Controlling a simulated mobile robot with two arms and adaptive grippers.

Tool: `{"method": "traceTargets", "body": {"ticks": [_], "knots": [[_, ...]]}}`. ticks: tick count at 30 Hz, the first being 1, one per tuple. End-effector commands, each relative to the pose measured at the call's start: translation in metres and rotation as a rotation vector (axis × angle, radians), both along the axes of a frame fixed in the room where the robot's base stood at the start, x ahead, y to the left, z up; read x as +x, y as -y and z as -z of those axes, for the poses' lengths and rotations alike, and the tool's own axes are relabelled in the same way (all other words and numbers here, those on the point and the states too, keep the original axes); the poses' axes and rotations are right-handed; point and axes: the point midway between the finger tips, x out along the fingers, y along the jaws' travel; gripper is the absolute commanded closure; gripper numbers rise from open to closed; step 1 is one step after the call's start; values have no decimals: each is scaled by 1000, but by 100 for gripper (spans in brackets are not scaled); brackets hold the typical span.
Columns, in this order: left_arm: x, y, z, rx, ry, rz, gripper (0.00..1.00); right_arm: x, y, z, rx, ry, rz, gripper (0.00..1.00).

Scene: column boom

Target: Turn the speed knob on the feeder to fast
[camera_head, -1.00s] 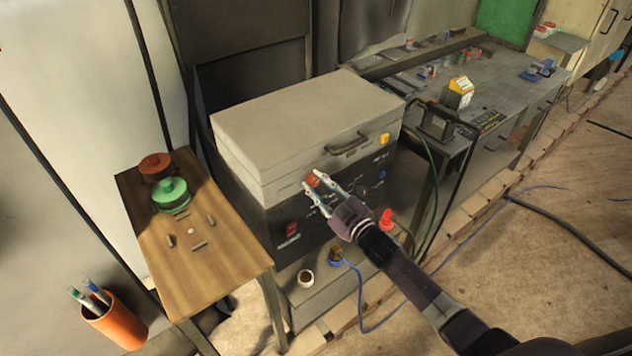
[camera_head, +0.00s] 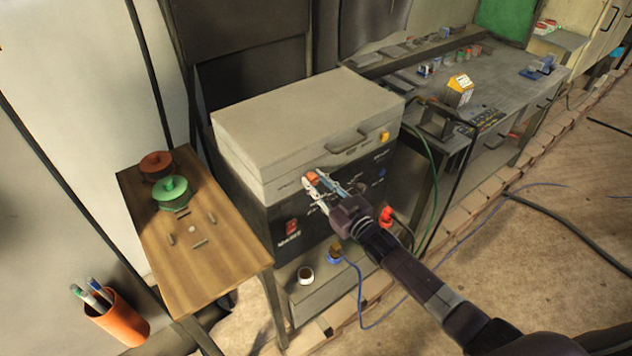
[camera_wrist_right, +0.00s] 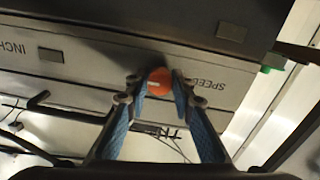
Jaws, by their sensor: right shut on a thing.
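The feeder (camera_head: 300,115) is a large box with a pale grey lid and a dark front panel. Its orange-red speed knob (camera_head: 312,179) sits at the upper part of the front panel. In the right wrist view the round knob (camera_wrist_right: 159,82) has a pale mark on it, with the lettering "SPEED" to its right. My right gripper (camera_head: 318,182) is at the knob, its two fingers closed on either side of it. The fingertips (camera_wrist_right: 158,84) show on both sides of the knob in the wrist view. My left gripper is not in view.
A wooden side table (camera_head: 222,262) with red and green spools (camera_head: 172,192) stands left of the feeder. A red switch (camera_head: 292,226) is lower on the panel. A workbench (camera_head: 500,85) is at the right.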

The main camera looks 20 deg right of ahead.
Motion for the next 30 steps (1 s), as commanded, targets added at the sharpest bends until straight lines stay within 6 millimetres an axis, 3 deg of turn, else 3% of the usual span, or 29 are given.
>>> {"method": "traceTargets", "body": {"ticks": [8,9,13,23,30], "knots": [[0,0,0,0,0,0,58,-2,0,6,-1,-11,2,100],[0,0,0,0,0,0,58,-2,0,6,-1,-11,2,73],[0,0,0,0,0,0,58,-2,0,4,-1,-8,1,60],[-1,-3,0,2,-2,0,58,-4,1,2,0,-4,1,60],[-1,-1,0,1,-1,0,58,-35,12,4,-1,-6,1,60]]}}
